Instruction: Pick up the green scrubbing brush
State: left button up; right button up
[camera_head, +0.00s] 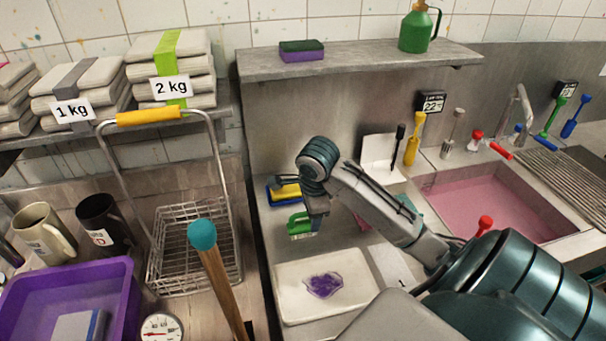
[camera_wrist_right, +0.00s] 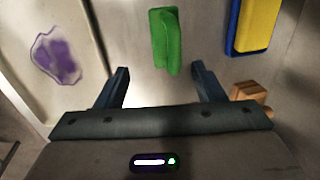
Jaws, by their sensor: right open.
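The green scrubbing brush (camera_head: 299,226) lies on the grey counter, just behind the white tray. In the right wrist view the green brush (camera_wrist_right: 166,40) lies ahead of the fingertips, between their lines and apart from both. My right gripper (camera_head: 316,208) reaches in from the right and hangs close to the brush, hiding part of it in the head view. In the right wrist view my right gripper (camera_wrist_right: 160,68) is open with nothing between its fingers. My left gripper is not in view.
A blue and yellow sponge (camera_head: 285,192) lies behind the brush. A white tray (camera_head: 283,301) with a purple patch lies in front. A small wooden piece (camera_wrist_right: 250,95) is near the right finger. A wire basket (camera_head: 190,280) stands left; a pink-filled sink (camera_head: 480,190) is right.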

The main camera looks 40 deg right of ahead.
aim_at(305, 225)
jog(key=f, duration=0.1)
jog(key=w+f, duration=0.1)
jog(key=f+p, duration=0.1)
jog(key=shift+w+a+f, duration=0.1)
jog(key=shift+w+f, duration=0.15)
jog(key=shift+w, duration=0.1)
jog(key=shift+w+f, duration=0.25)
jog(key=shift+f, duration=1)
jog(key=shift+d, duration=0.2)
jog(key=c, duration=0.9)
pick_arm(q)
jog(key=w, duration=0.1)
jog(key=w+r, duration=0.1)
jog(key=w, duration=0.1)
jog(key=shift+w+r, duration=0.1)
pick_arm(e)
jog(key=shift+c, duration=0.9)
jog(key=shift+r, duration=0.1)
